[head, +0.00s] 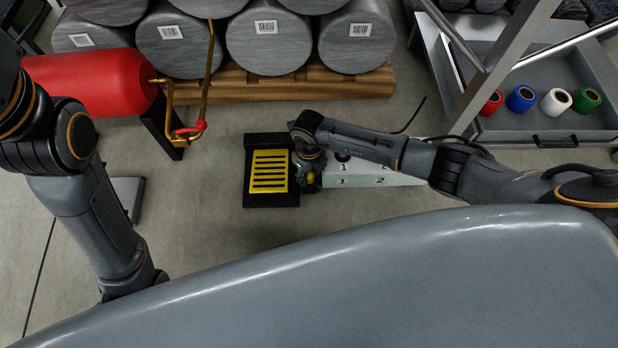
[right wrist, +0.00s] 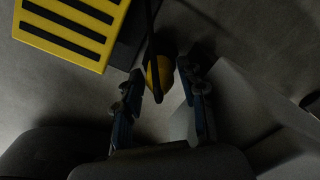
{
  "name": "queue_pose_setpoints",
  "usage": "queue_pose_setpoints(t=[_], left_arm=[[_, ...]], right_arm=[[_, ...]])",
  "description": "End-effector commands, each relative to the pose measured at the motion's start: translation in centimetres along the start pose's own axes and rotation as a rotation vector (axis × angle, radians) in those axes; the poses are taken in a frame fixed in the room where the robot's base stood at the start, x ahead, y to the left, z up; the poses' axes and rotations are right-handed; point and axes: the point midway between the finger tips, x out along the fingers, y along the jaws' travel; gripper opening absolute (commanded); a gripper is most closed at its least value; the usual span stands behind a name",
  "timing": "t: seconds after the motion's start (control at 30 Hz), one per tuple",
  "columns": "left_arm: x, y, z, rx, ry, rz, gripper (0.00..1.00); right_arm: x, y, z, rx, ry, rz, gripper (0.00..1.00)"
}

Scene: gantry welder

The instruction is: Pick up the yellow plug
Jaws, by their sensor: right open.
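The yellow plug (right wrist: 158,76) is a small rounded yellow piece with a black cable or strap across it. In the right wrist view it lies between the fingertips of my right gripper (right wrist: 161,72), with visible space to both fingers. The gripper is open and I cannot tell its exact height over the plug. In the head view my right gripper (head: 306,168) is by the right edge of the yellow slotted plate, and the plug is mostly hidden there. My left arm reaches down at the left, and its gripper is hidden behind my own body.
The yellow slotted plate (head: 269,171) sits on a black base (head: 272,200). A pale numbered box (head: 350,181) stands beside it, under my right arm. A red cylinder (head: 85,82) and grey drums (head: 268,42) are behind. A grey tray (head: 545,125) holds several coloured rolls at right.

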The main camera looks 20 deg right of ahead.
Motion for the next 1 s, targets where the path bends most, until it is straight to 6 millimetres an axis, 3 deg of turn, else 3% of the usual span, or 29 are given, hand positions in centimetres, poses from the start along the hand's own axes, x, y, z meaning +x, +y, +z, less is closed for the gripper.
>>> queue_pose_setpoints(t=[0.23, 0.43, 0.77, 0.93, 1.0], left_arm=[[0.1, 0.0, 0.0, 0.0, 0.002, 0.001, 0.4], [0.1, 0.0, 0.0, 0.0, 0.002, 0.001, 0.4], [0.2, 0.0, -0.1, 0.0, 0.004, 0.001, 0.4], [0.6, -0.1, 0.1, -0.002, 0.002, -0.003, 0.4], [-0.2, -0.3, 0.8, -0.004, -0.034, -0.013, 0.4]], right_arm=[[0.0, 0.0, 0.0, 0.0, 0.0, 0.0, 0.38], [0.0, 0.0, 0.0, 0.0, 0.0, 0.0, 0.0], [-0.2, 0.0, 0.1, 0.0, -0.001, 0.0, 0.0], [-1.4, 0.0, 0.1, 0.0, -0.001, 0.0, 0.0], [-2.3, 0.0, 0.1, 0.0, -0.002, 0.0, 0.0]])
